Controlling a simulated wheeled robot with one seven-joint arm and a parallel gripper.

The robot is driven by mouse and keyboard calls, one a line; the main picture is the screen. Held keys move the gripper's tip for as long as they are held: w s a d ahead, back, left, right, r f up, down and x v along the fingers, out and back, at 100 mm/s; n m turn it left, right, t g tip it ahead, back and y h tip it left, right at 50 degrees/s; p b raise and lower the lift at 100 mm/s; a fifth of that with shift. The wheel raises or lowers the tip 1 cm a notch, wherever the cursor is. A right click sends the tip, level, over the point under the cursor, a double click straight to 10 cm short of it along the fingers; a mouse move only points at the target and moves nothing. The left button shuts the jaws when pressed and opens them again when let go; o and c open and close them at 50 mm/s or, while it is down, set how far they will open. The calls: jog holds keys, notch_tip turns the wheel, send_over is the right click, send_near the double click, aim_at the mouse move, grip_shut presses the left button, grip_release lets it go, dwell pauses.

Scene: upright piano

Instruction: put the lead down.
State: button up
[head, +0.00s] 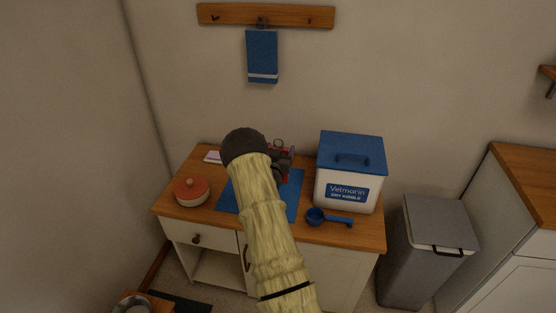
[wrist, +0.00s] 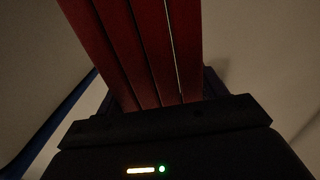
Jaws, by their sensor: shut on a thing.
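The lead, a bundle of red strap loops, fills the upper middle of the wrist view (wrist: 130,45). In the head view only a small red part of the lead (head: 287,148) shows beyond my wrist, with a ring near it. My gripper (head: 283,160) is dark and over the cabinet top, above the blue mat (head: 230,200). In the wrist view my gripper (wrist: 160,108) is shut on the red straps. My arm hides much of the mat and most of the lead. I cannot tell how high the lead is above the mat.
A red-lidded pot (head: 192,191) stands left on the wooden cabinet top (head: 180,214). A white bin with a blue lid (head: 350,172) stands right, with a blue scoop (head: 328,217) in front. A blue towel (head: 262,56) hangs from a wall rail (head: 265,15). A grey bin (head: 430,250) stands right.

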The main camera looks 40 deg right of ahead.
jog(key=shift+w+a, duration=0.15)
jog(key=shift+a, duration=0.05)
jog(key=shift+f, duration=1.85)
jog(key=shift+f, duration=0.2)
jog(key=o, duration=1.4)
jog(key=shift+r, duration=0.1)
